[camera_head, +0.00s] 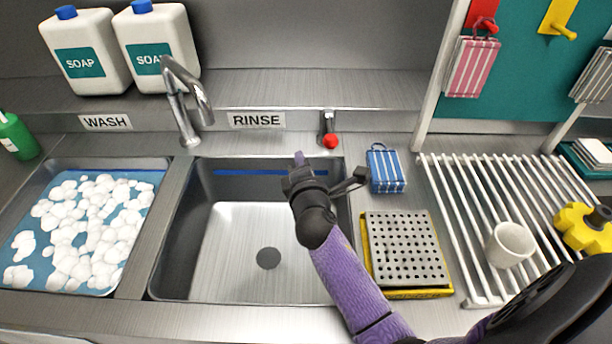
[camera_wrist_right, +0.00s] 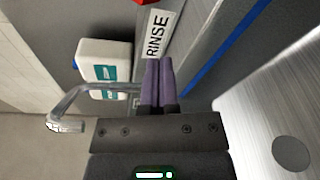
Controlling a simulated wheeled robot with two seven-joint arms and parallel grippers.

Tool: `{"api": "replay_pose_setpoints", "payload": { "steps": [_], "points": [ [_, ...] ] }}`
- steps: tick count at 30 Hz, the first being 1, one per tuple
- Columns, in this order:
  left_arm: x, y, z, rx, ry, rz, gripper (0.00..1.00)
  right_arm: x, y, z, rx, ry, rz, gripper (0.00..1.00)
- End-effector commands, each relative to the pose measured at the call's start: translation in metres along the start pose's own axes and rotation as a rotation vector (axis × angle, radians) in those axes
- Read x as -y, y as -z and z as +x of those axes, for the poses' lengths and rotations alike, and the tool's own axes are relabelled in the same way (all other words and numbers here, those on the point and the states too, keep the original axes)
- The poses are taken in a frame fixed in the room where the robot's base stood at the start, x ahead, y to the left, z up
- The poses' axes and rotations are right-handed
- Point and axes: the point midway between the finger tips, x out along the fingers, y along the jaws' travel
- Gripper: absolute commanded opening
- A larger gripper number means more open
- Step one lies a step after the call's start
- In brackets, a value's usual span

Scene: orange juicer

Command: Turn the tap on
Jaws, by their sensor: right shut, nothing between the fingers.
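The chrome tap spout (camera_head: 181,98) arches up behind the rinse sink, between the two sinks. The tap handle, a short chrome post with a red knob (camera_head: 330,141), stands behind the right rear corner of the rinse sink. My right gripper (camera_head: 299,158) is over the back right part of the rinse sink, just in front and to the left of the red knob, and apart from it. Its fingers are shut and empty. In the right wrist view the purple fingers (camera_wrist_right: 157,85) are together, and a bit of red knob (camera_wrist_right: 143,3) shows at the top edge. My left gripper is not in view.
The rinse sink (camera_head: 160,250) is empty. The wash sink (camera_head: 120,290) at left holds foam. Soap jugs (camera_head: 85,55) stand behind.

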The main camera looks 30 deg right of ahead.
Motion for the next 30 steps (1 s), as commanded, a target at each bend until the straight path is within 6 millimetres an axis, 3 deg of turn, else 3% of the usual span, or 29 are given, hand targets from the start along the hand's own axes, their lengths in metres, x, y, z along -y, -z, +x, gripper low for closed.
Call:
{"api": "replay_pose_setpoints", "payload": {
  "steps": [4,6,12,30],
  "points": [
    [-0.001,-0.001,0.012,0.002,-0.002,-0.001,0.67,0.003,0.000,0.032,0.002,0.001,0.000,0.00],
    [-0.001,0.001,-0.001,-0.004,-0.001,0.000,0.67,-0.002,-0.017,0.023,0.003,0.001,-0.001,0.00],
    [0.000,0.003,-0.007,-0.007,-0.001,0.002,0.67,-0.001,-0.036,0.015,0.002,0.000,-0.001,0.00],
    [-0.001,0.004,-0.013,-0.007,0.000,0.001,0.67,0.000,-0.043,0.013,-0.031,-0.011,-0.007,0.00]
  ]
}}
